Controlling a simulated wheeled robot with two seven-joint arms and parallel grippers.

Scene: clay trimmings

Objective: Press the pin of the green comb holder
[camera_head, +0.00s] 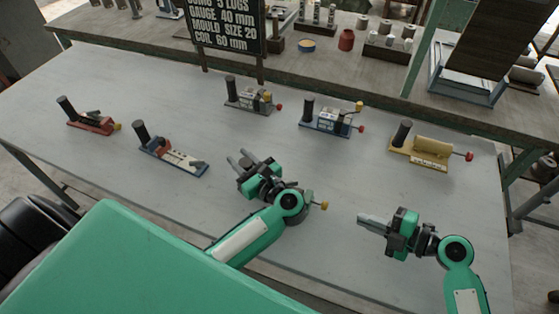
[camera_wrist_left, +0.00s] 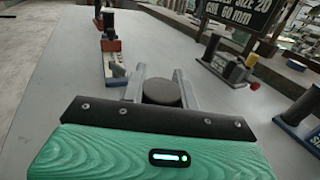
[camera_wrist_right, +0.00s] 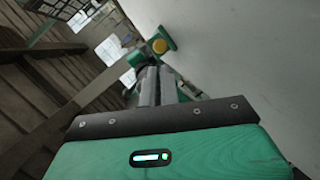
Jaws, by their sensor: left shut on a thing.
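The green comb holder is mostly hidden behind my left gripper and arm in the head view; its yellow pin knob (camera_head: 323,206) sticks out to the right. In the right wrist view the yellow knob (camera_wrist_right: 159,46) faces the camera in front of a green end (camera_wrist_right: 168,34). My left gripper (camera_head: 240,161) is shut on the holder's dark round post (camera_wrist_left: 162,91), which shows between the fingers in the left wrist view. My right gripper (camera_head: 362,219) is shut and empty, right of the knob and apart from it, its fingers pointing left towards it.
Other holders stand on the grey table (camera_head: 330,170): a red one (camera_head: 92,123), a blue-and-cream one (camera_head: 175,157), a grey one (camera_head: 250,103), a blue one (camera_head: 327,125) and a yellow one (camera_head: 425,158). A black sign (camera_head: 228,28) stands at the back.

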